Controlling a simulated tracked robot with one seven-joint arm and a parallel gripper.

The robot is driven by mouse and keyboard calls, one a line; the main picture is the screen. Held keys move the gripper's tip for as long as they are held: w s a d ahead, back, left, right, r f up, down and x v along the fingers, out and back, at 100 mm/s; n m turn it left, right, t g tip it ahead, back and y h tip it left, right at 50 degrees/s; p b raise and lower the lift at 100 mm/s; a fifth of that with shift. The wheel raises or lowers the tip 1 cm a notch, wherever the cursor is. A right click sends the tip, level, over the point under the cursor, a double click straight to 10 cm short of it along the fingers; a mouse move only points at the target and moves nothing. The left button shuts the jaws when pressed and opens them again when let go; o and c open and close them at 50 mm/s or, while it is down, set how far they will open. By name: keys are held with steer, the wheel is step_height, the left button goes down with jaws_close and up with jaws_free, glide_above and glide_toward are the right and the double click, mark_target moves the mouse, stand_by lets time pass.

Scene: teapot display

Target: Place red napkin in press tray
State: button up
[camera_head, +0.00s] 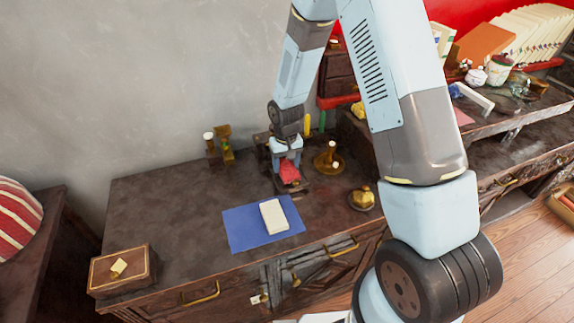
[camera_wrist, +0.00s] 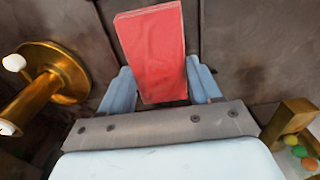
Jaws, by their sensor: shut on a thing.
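The red napkin (camera_head: 289,172) is a flat folded block. It is held at the back of the dark cabinet top, and it also shows upright in the wrist view (camera_wrist: 150,50). My gripper (camera_head: 287,161) has its two pale blue fingers shut on the napkin's sides, as the wrist view (camera_wrist: 162,86) shows. A dark, low piece (camera_head: 302,187) lies under and around the napkin and may be the press tray. My gripper hides part of it. I cannot tell whether the napkin touches it.
A blue mat (camera_head: 241,230) with a cream block (camera_head: 273,216) lies in front. A brass candle holder (camera_head: 329,161) and a brass pot (camera_head: 362,199) stand to the right. A brass stand (camera_head: 225,147) is at the back left. A wooden box (camera_head: 122,269) sits at the front left corner.

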mark_target(286, 166)
steer(key=shift+f, duration=0.4)
steer(key=shift+f, duration=0.1)
steer(key=o, duration=0.8)
steer(key=shift+c, duration=0.2)
step_height(286, 166, up, 12)
steer(key=shift+r, duration=0.25)
